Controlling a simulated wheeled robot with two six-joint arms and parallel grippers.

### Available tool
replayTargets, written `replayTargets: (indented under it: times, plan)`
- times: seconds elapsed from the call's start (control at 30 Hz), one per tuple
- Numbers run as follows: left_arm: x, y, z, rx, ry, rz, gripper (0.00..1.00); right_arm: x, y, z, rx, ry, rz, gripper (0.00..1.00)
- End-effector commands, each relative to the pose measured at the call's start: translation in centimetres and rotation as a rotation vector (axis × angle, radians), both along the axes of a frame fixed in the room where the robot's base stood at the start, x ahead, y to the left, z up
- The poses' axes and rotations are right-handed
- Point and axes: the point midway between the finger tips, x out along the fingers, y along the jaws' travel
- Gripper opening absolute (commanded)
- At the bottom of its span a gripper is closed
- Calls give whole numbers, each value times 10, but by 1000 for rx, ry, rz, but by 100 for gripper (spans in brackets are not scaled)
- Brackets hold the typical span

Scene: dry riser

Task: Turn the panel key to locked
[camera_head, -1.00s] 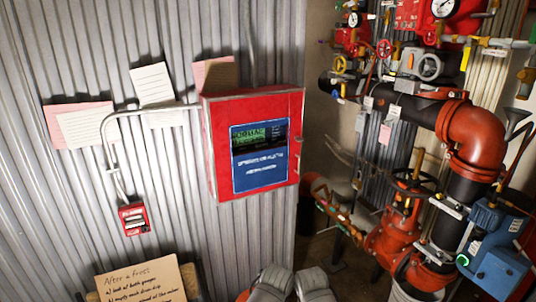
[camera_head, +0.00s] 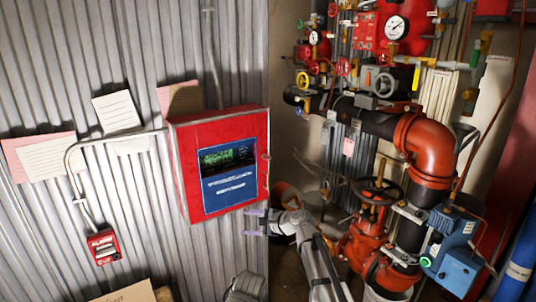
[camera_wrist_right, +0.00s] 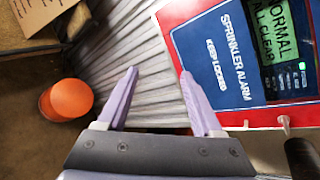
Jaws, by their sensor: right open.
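The red alarm panel (camera_head: 180,178) is on the corrugated wall, with a blue face and a dark green display. In the right wrist view the panel (camera_wrist_right: 170,18) reads "SPRINKLER ALARM", "KEEP LOCKED" and "NORMAL ALL CLEAR". A small pale stub (camera_wrist_right: 284,121) juts from its red edge there, perhaps the key; its turn position cannot be told. A small fitting (camera_head: 266,157) shows on the panel's right side. My right gripper (camera_head: 252,222) is open and empty, below the panel's lower right corner. Its two pale fingers (camera_wrist_right: 158,74) are apart in the wrist view. My left gripper is not in view.
Red and black pipework with valves and gauges (camera_head: 397,28) fills the right side. A blue box (camera_head: 455,235) is low on it. A red call point (camera_head: 104,246) and paper notes (camera_head: 117,112) are on the wall. An orange cylinder (camera_wrist_right: 70,99) shows in the wrist view.

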Motion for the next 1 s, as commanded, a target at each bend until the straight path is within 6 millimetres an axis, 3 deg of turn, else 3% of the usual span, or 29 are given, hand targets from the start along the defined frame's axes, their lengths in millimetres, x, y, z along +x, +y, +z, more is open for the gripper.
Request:
replayTargets:
  times: [0.03, 0.1, 0.2, 0.3, 0.53, 0.77, 1.0]
  plan:
    - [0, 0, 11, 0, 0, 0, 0, 46, -13, 30, 155, 46, -116, 68]
    - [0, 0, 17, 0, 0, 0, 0, 87, -33, 61, 367, 115, -253, 68]
    - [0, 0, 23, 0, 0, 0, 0, 131, -64, 92, 622, 202, -400, 68]
    - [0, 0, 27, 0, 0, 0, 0, 158, -90, 111, 802, 265, -493, 68]
    - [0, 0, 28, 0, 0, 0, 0, 175, -111, 122, 946, 317, -558, 68]
    - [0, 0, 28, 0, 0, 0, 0, 181, -106, 122, 943, 317, -555, 68]
    - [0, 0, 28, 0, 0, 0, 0, 206, -90, 122, 941, 316, -554, 68]
